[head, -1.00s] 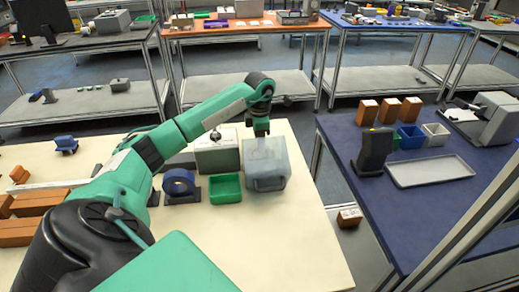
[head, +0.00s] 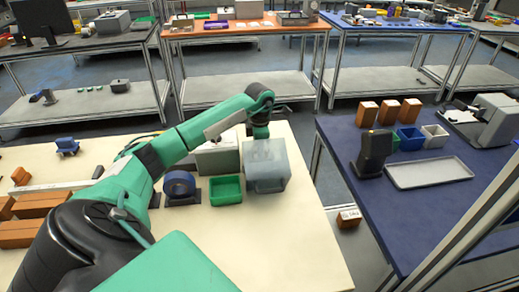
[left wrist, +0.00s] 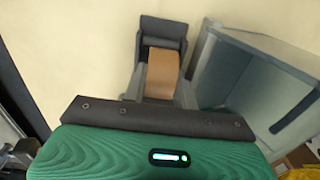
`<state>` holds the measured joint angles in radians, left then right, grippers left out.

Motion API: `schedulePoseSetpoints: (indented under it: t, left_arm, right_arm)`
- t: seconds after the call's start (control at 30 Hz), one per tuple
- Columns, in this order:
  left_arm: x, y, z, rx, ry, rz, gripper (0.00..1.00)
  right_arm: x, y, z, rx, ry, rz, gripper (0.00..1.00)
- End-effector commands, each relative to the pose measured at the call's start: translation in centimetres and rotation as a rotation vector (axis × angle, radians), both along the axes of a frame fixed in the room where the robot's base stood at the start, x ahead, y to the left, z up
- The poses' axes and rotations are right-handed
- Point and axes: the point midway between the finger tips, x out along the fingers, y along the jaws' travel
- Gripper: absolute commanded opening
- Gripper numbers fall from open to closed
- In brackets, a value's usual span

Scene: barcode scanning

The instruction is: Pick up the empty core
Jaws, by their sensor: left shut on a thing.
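The brown empty core (left wrist: 163,72) shows in the left wrist view between the grey fingers of my left gripper (left wrist: 161,88), which is shut on it. A dark grey piece (left wrist: 162,28) shows just beyond the core; I cannot tell what it is. In the head view my left gripper (head: 261,131) points down at the back edge of the grey see-through bin (head: 266,170). The core is hidden there. The bin also shows right of the fingers in the left wrist view (left wrist: 275,55). My right gripper is not in view.
A green tray (head: 225,190) and a blue roll on a dark stand (head: 180,187) stand left of the bin. A light box (head: 217,155) is behind them. Brown boxes (head: 40,205) lie at the left. The front of the cream table (head: 285,245) is clear.

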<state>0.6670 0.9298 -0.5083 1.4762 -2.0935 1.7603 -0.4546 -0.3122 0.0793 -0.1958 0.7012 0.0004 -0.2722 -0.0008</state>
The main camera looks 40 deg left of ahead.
Motion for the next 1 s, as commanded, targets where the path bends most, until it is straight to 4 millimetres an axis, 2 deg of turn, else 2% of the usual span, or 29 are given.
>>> schedulePoseSetpoints:
  t: [0.17, 0.37, 0.8, 0.9, 1.0]
  left_arm:
    - [0.0, 0.0, 0.8, 0.001, -0.001, 0.000, 0.07]
    - [0.1, 0.0, 3.6, 0.001, -0.005, 0.000, 0.07]
    - [0.1, 0.1, 15.3, 0.001, -0.005, 0.000, 0.07]
    - [0.1, 0.1, 17.0, 0.002, -0.004, 0.001, 0.07]
    - [0.0, 0.0, 18.2, 0.001, -0.002, 0.001, 0.07]
  right_arm:
    - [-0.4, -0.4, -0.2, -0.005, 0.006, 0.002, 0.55]
    - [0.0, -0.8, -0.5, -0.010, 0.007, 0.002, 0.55]
    - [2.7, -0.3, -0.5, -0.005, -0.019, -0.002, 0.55]
    - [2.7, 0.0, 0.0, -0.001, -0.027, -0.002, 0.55]
    - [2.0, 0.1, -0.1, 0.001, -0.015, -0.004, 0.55]
